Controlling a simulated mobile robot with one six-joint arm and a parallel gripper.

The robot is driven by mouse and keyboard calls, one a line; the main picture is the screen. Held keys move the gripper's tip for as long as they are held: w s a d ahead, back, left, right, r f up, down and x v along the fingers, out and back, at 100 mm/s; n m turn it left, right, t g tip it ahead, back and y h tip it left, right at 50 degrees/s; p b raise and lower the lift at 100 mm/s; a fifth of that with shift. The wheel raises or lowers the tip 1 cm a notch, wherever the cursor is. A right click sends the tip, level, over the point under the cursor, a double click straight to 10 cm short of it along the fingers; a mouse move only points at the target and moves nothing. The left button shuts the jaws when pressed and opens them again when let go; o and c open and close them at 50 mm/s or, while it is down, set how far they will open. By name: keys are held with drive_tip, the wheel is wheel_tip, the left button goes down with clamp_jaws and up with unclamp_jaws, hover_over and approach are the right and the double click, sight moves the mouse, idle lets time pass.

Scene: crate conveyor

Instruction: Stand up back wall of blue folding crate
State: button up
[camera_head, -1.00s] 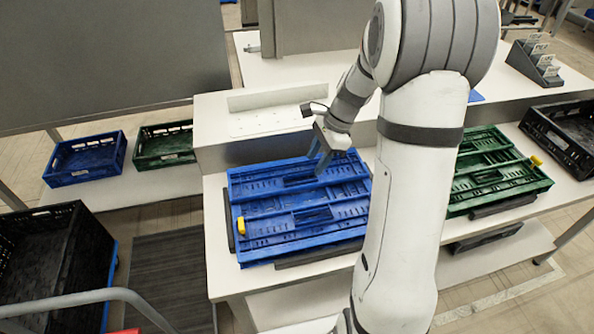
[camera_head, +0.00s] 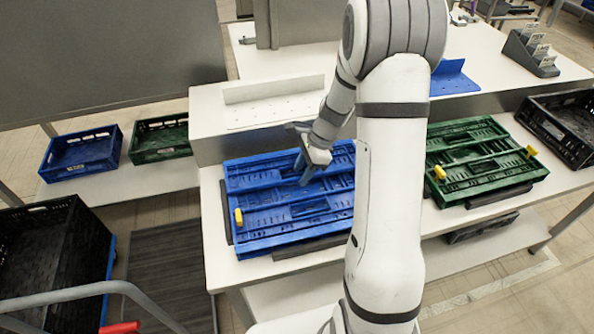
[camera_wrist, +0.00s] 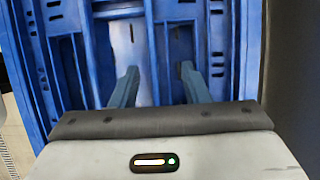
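The blue folding crate (camera_head: 290,212) lies folded flat on the white bench, with its walls folded down inside. A yellow latch (camera_head: 239,217) sits at its left side. My gripper (camera_head: 304,172) is over the back part of the crate, close to its folded panels. In the wrist view my gripper (camera_wrist: 160,88) has its two fingers apart, pointing at the blue crate panels (camera_wrist: 130,45). Whether the fingertips touch the panel cannot be told. My arm hides the crate's right edge in the head view.
A green folded crate (camera_head: 480,160) with yellow latches lies to the right. A raised white ledge (camera_head: 260,110) stands behind the blue crate. Blue (camera_head: 84,152) and green (camera_head: 160,138) open crates stand on the left shelf. Black crates stand at lower left (camera_head: 60,250) and far right (camera_head: 565,125).

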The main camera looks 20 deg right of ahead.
clamp_jaws()
